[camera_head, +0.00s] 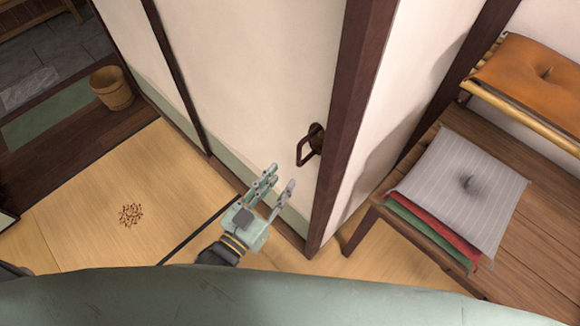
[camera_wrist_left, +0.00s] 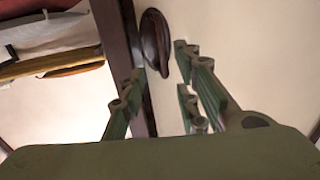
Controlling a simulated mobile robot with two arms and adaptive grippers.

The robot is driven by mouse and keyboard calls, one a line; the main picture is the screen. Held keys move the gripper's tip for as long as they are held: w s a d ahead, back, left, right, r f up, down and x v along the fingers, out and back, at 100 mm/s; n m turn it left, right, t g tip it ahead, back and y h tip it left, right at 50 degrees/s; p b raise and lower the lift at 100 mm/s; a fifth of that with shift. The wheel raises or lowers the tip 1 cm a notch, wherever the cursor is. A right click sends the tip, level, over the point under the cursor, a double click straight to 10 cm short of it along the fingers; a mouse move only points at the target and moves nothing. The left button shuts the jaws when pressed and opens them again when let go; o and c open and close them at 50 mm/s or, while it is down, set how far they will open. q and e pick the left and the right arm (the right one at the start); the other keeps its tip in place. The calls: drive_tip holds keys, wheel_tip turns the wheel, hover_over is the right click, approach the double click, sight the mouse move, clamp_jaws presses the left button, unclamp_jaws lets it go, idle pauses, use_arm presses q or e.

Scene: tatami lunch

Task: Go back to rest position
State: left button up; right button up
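My left gripper (camera_head: 277,190) is open and empty, its fingers pointing up toward the door handle. The dark handle (camera_head: 310,145) sits on the white sliding door (camera_head: 240,70), close to the door's dark edge post. In the left wrist view, the two fingers of my left gripper (camera_wrist_left: 160,95) stand apart, and the handle (camera_wrist_left: 155,40) shows beyond and between them. The gripper appears apart from the handle. My right gripper is not in view.
A wooden bench or table (camera_head: 545,240) at the right carries stacked cushions, the top one grey striped (camera_head: 462,190). An orange cushion (camera_head: 530,72) lies on a slatted rack. A wooden bucket (camera_head: 111,88) and small scattered bits (camera_head: 131,214) are on the floor at left. Tatami (camera_head: 80,235) there is mostly clear.

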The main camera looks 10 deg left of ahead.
use_arm(q)
drive_tip(key=shift+v, duration=1)
drive_tip(key=s+a+f+n+g+y+b, duration=0.1)
drive_tip(key=s+a+f+g+y, duration=0.15)
drive_tip(key=f, duration=0.95)
drive_tip(key=s+a+f+g+y+b, duration=0.1)
drive_tip(key=s+a+f+g, duration=0.25)
drive_tip(key=f, duration=0.75)
drive_tip(key=s+a+f+n+g+y+b, duration=0.15)
drive_tip(key=s+a+f, duration=0.25)
drive_tip(key=f, duration=0.8)
drive_tip(key=s+a+f+g+y, duration=0.1)
drive_tip(key=s+a+f+g, duration=0.1)
drive_tip(key=s+f, duration=0.5)
drive_tip(key=s+a+f+g+y+b, duration=0.1)
drive_tip(key=s+f+g, duration=0.4)
drive_tip(key=s, duration=0.9)
wheel_tip(320, 180, down, 3)
drive_tip(key=a+y, duration=0.1)
drive_tip(key=a, duration=0.1)
drive_tip(key=shift+a, duration=0.3)
drive_tip(key=shift+s+f+n+g, duration=0.1)
drive_tip(key=shift+n+g, duration=0.15)
